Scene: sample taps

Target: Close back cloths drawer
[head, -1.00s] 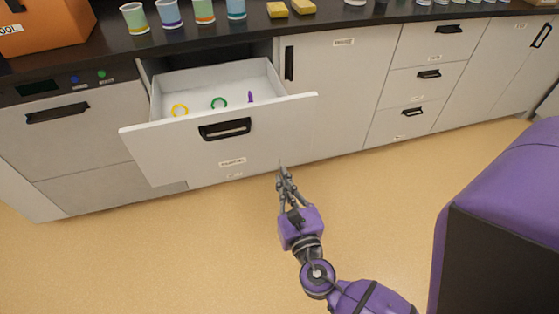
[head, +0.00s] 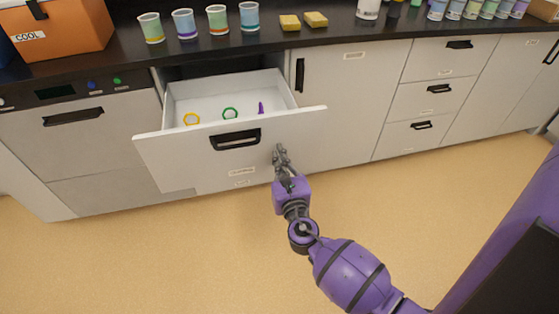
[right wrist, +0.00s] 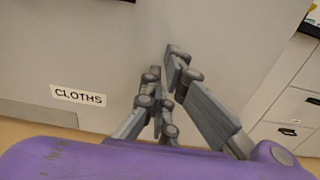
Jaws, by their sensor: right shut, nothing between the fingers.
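The cloths drawer (head: 192,152) stands pulled out in the head view, with its white front panel and black handle (head: 236,140) facing me. Inside lie a yellow ring (head: 192,119), a green ring (head: 230,113) and a small purple thing (head: 261,108). In the right wrist view the drawer front (right wrist: 75,45) fills much of the picture, with its "CLOTHS" label (right wrist: 78,96). My right gripper (head: 280,151) is shut and empty, in front of the panel, right of the handle. It also shows in the right wrist view (right wrist: 166,72). I cannot tell whether its tips touch the panel. My left gripper is out of view.
The dark counter (head: 330,28) above carries several cups, two yellow sponges (head: 290,22) and an orange box (head: 60,30) marked "COOL". A closed cupboard door (head: 350,90) and closed drawers (head: 420,100) stand to the right. The tan floor in front is clear.

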